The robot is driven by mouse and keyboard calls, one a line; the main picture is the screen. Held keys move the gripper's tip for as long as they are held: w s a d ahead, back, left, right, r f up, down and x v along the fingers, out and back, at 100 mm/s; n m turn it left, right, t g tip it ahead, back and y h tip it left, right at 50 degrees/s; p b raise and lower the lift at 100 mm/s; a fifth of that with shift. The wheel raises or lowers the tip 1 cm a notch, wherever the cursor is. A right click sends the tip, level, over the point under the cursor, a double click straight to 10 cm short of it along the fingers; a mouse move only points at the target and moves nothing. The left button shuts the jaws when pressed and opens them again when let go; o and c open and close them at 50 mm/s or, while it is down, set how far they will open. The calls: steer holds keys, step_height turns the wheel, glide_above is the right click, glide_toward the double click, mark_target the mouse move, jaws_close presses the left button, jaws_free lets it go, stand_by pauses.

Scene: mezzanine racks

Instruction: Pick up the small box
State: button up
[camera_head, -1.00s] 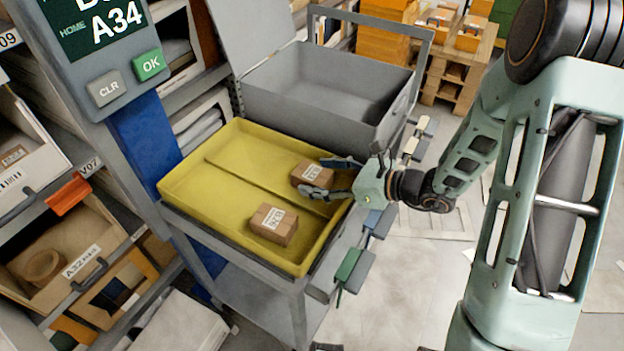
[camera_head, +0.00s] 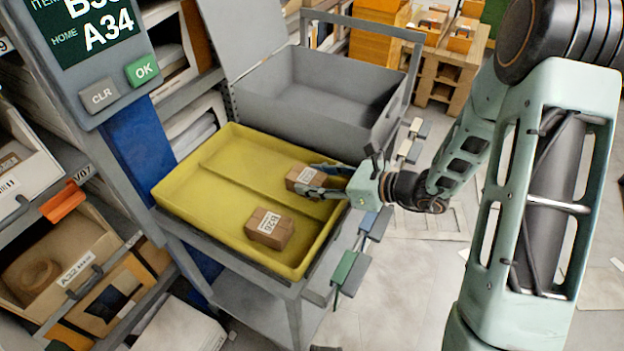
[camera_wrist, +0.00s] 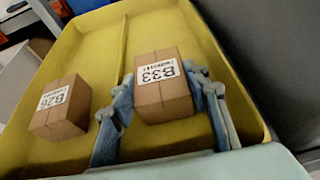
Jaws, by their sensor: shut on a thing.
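A small brown box labelled B33 (camera_wrist: 162,88) is between the two fingers of my gripper (camera_wrist: 163,105) in the wrist view. The fingers are shut on its sides. In the head view the same box (camera_head: 303,178) sits in the right part of the yellow tray (camera_head: 190,190), with my gripper (camera_head: 318,181) reaching in from the right. I cannot tell whether the box is clear of the tray floor. A second small brown box, labelled B26 (camera_wrist: 62,108), rests in the tray to the left; the head view shows it nearer the front (camera_head: 269,228).
A grey open bin (camera_head: 320,90) stands behind the tray. A screen with CLR and OK buttons (camera_head: 100,50) is at the upper left. Shelves with open cartons (camera_head: 60,255) line the left. Coloured tags (camera_head: 350,272) hang at the cart's right side.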

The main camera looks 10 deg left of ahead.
mark_target(314, 179)
steer(key=shift+r+p, duration=0.5)
steer(key=shift+r, duration=0.25)
step_height(314, 179, up, 2)
steer(key=shift+s+r+p, duration=0.1)
steer(key=shift+r+p, duration=0.1)
steer(key=shift+p, duration=0.65)
steer(key=s+r+p, duration=0.9)
steer(key=s+p, duration=0.4)
steer(key=p, duration=0.5)
steer(key=shift+s+a+p, duration=0.2)
steer(key=shift+s+p, duration=0.15)
steer(key=shift+p, duration=0.05)
